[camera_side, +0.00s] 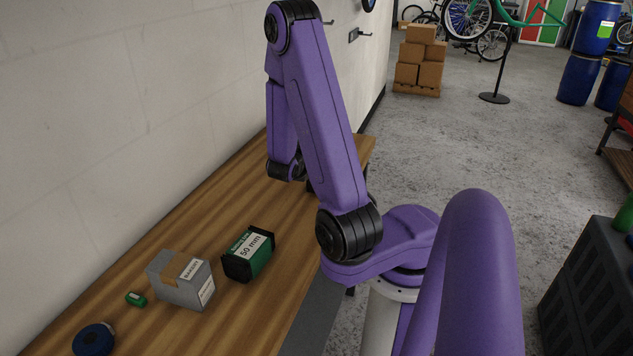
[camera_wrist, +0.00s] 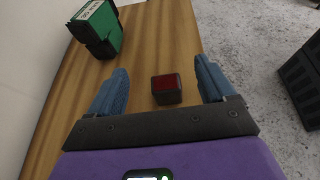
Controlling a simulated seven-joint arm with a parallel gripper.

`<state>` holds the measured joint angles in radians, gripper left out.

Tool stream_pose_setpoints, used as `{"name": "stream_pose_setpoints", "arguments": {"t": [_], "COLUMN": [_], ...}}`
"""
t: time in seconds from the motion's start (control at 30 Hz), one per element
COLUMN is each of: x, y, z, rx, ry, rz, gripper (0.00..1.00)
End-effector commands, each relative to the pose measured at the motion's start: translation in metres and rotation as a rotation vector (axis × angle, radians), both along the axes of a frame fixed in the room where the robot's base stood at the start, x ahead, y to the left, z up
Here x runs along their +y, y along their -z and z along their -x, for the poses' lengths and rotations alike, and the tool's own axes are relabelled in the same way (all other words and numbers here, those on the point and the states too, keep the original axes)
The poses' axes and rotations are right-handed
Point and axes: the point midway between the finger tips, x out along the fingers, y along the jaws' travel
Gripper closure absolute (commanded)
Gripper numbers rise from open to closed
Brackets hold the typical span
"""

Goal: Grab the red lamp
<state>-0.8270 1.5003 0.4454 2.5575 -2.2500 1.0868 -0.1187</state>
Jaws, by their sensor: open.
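In the wrist view a small dark block with a red face, the red lamp (camera_wrist: 167,88), sits on the wooden bench. My gripper (camera_wrist: 162,88) has its two blue fingers spread wide, one on each side of the lamp, with clear gaps to both. Nothing is held. I cannot tell how high the fingertips are above the bench. In the side view my purple arm hides the lamp, and my gripper cannot be made out there.
On the wooden bench (camera_side: 90,300) stand a green and black "50 mm" box (camera_side: 248,255), a grey carton (camera_side: 181,280), a small green item (camera_side: 136,299) and a dark blue round object (camera_side: 94,339). The green box also shows in the wrist view (camera_wrist: 97,28). A wall runs along the bench.

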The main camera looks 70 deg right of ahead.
Motion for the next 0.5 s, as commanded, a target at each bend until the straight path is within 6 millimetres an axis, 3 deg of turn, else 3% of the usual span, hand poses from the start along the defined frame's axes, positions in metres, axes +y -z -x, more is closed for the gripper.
{"name": "stream_pose_setpoints", "arguments": {"t": [0.03, 0.2, 0.5], "x": [0.000, 0.000, -0.002], "y": [0.014, 0.047, 0.074], "z": [0.000, 0.000, 0.000], "rx": [0.009, 0.003, -0.002], "ry": [0.000, 0.000, 0.001], "rz": [-0.006, -0.004, 0.001], "gripper": [0.17, 0.17, 0.17]}}
